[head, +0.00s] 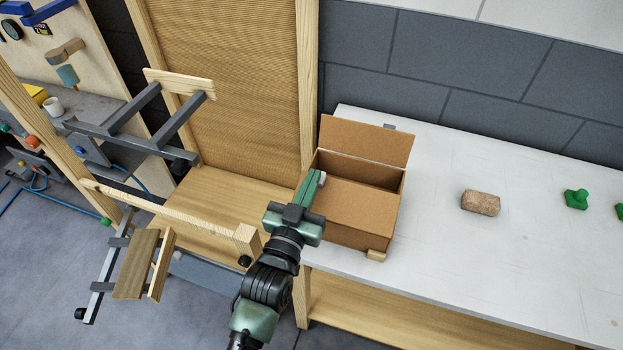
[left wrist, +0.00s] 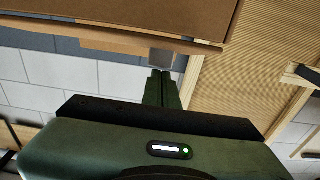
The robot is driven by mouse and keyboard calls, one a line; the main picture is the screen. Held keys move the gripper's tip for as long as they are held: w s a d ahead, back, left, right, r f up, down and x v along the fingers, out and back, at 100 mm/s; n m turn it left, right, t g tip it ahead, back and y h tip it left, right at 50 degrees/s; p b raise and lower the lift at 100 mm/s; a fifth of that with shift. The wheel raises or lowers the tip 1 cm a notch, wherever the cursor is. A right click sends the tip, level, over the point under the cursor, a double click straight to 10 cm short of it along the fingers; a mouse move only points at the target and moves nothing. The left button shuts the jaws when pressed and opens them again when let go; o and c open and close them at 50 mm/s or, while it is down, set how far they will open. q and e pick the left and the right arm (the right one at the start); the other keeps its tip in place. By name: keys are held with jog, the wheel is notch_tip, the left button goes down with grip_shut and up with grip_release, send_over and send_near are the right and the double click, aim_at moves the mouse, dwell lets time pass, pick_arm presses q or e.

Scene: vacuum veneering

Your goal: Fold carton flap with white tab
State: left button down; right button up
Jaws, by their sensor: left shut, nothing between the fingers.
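The brown carton (head: 362,237) stands at the left end of the white table. One flap (head: 366,140) stands up at its back. A second brown panel (head: 352,205) lies across the near part of the carton, and a dark gap shows behind it. A small white tab (head: 322,178) shows at the carton's left side, beside my fingertips. My left gripper (head: 312,186) is shut and empty at that left edge. In the left wrist view its fingers (left wrist: 161,88) point at a greyish tab (left wrist: 160,57) below a brown panel (left wrist: 130,15); I cannot tell whether they touch. My right gripper is out of view.
A brown brick (head: 480,202) and green knobs (head: 576,199) lie on the white table (head: 440,260), with free room between. A small wooden block (head: 376,255) sits at the carton's front corner. A wooden frame with clamps (head: 150,110) stands left.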

pick_arm(q)
jog(key=shift+r, duration=0.1)
jog(key=shift+w+r+g+p, duration=0.2)
jog(key=shift+g+p, duration=0.1)
jog(key=shift+p, duration=0.9)
jog(key=shift+w+d+f+p, duration=0.2)
jog(key=shift+w+f+p, duration=0.2)
jog(key=shift+f+p, duration=0.2)
jog(key=shift+w+f, duration=0.25)
jog(key=shift+f, duration=0.15)
jog(key=shift+r, duration=0.1)
